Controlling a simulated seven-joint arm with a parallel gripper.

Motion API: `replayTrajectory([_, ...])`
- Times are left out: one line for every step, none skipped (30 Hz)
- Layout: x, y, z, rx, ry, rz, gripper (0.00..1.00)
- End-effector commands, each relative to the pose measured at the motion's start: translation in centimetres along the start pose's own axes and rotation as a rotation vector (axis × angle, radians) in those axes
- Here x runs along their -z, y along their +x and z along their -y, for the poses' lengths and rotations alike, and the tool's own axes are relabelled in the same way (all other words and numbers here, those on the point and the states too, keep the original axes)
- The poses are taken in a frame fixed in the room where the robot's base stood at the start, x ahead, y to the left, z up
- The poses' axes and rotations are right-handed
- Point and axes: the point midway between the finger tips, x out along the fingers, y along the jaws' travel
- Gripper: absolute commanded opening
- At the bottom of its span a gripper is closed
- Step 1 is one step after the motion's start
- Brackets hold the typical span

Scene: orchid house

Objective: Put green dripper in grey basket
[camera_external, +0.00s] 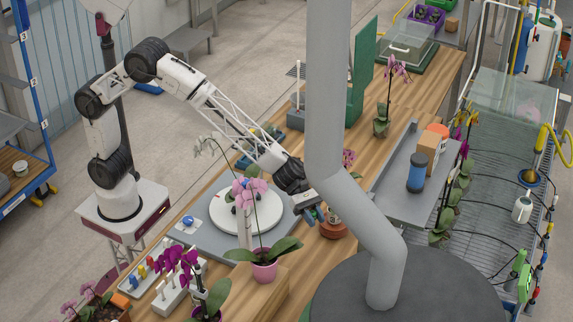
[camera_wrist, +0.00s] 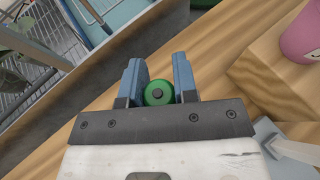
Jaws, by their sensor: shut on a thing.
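In the external view my gripper (camera_external: 317,213) is low over the bench, right of the white turntable (camera_external: 270,222) and near the thick grey pipe. The dripper is too small there to make out clearly. I cannot pick out a grey basket with certainty in either view.
A pink pot (camera_external: 264,270) with an orchid stands on a wooden block in front of my gripper. A terracotta pot (camera_external: 333,229) is close on its right. The grey pipe (camera_external: 328,90) hides part of the bench. A grey shelf (camera_external: 391,190) holds a blue jar and boxes.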

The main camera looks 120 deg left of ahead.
Motion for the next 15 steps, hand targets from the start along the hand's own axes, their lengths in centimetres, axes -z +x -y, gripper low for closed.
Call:
replayTrajectory([-0.3, -0.2, 0.1, -0.018, -0.007, 0.001, 0.05])
replayTrajectory([-0.5, -0.4, 0.1, -0.029, -0.012, 0.001, 0.05])
replayTrajectory([-0.7, -0.6, 0.2, -0.044, -0.018, 0.001, 0.05])
replayTrajectory([-0.9, -0.7, 0.2, -0.055, -0.022, 0.001, 0.05])
replayTrajectory([-1.0, -0.8, 0.2, -0.066, -0.027, 0.001, 0.05])
replayTrajectory([-1.2, -1.0, 0.2, -0.082, -0.034, 0.001, 0.05])
replayTrajectory([-1.3, -1.1, 0.3, -0.092, -0.038, 0.001, 0.05])
replayTrajectory([-1.4, -1.3, 0.3, -0.103, -0.043, 0.000, 0.05])
replayTrajectory([-1.5, -1.5, 0.3, -0.119, -0.050, 0.000, 0.05])
replayTrajectory([-1.7, -1.6, 0.4, -0.130, -0.054, 0.000, 0.05])
replayTrajectory([-1.8, -1.8, 0.4, -0.141, -0.058, 0.000, 0.05])
replayTrajectory([-1.9, -2.0, 0.4, -0.156, -0.065, 0.001, 0.05])
replayTrajectory([-2.0, -2.1, 0.4, -0.167, -0.069, 0.000, 0.05])
replayTrajectory([-2.1, -2.3, 0.5, -0.178, -0.073, 0.000, 0.05])
replayTrajectory([-2.1, -2.5, 0.5, -0.193, -0.080, 0.000, 0.05])
